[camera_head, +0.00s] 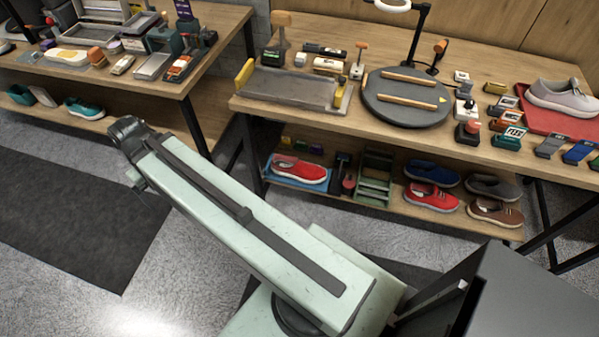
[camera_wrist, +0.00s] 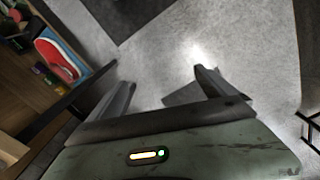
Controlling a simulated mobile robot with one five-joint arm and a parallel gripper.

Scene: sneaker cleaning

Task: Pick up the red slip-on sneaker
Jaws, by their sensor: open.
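A red sneaker with a white sole (camera_head: 300,168) lies on a blue tray (camera_head: 318,187) on the lower shelf of the right bench. It shows in the wrist view too (camera_wrist: 58,58), at the upper left. A second red sneaker (camera_head: 432,197) stands further right on the same shelf. Which of the two is the slip-on is hard to tell at this size. My gripper (camera_wrist: 165,84) is open and empty, with bare floor between its fingers. It is apart from the red sneaker on the tray, which lies left of the fingers in the wrist view.
The shelf also holds a green rack (camera_head: 375,180), a blue shoe (camera_head: 431,173) and a brown shoe (camera_head: 495,212). The bench top (camera_head: 300,112) overhangs it. A dark table leg (camera_wrist: 68,80) stands between my gripper and the tray in the wrist view. Floor between the benches is clear.

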